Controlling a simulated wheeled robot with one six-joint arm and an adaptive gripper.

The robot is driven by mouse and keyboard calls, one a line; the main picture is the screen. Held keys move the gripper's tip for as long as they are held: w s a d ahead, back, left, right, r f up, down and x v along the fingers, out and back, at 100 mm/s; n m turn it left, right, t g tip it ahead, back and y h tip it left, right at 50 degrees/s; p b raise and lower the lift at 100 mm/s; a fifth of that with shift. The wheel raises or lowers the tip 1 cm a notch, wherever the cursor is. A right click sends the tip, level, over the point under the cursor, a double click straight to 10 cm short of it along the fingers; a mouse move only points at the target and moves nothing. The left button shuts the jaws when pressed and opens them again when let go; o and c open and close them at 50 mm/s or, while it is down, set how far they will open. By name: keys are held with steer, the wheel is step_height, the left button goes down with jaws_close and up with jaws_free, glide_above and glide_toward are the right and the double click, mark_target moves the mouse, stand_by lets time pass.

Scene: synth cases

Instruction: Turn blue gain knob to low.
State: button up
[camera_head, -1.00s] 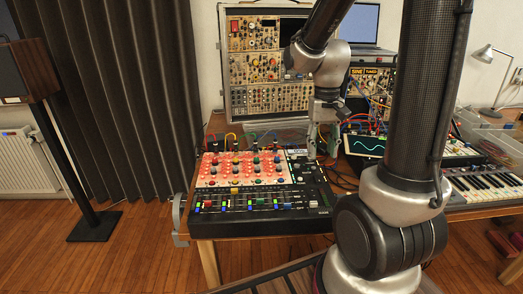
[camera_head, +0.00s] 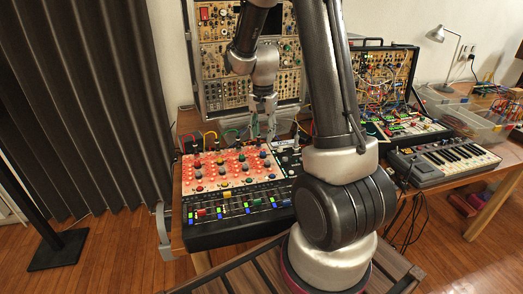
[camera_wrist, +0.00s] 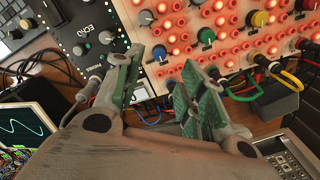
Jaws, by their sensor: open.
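The mixer (camera_head: 212,234) has a red-lit panel with rows of coloured knobs. In the head view the knobs are too small to tell the gain knob's setting. My gripper (camera_head: 262,125) is above the mixer's back edge in the head view. In the wrist view my gripper (camera_wrist: 165,82) is open, with nothing between its fingers.
A black ECHO unit (camera_wrist: 90,35) adjoins the panel. Coloured cables and plugs (camera_wrist: 275,75) line the mixer's back edge, near my right finger. A modular rack (camera_head: 222,60) stands behind, and a keyboard (camera_head: 445,162) is to the right.

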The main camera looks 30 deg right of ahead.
mark_target(263, 152)
step_height(263, 152, down, 8)
steer(key=shift+r, duration=0.25)
steer(key=shift+c, duration=0.4)
jaws_close()
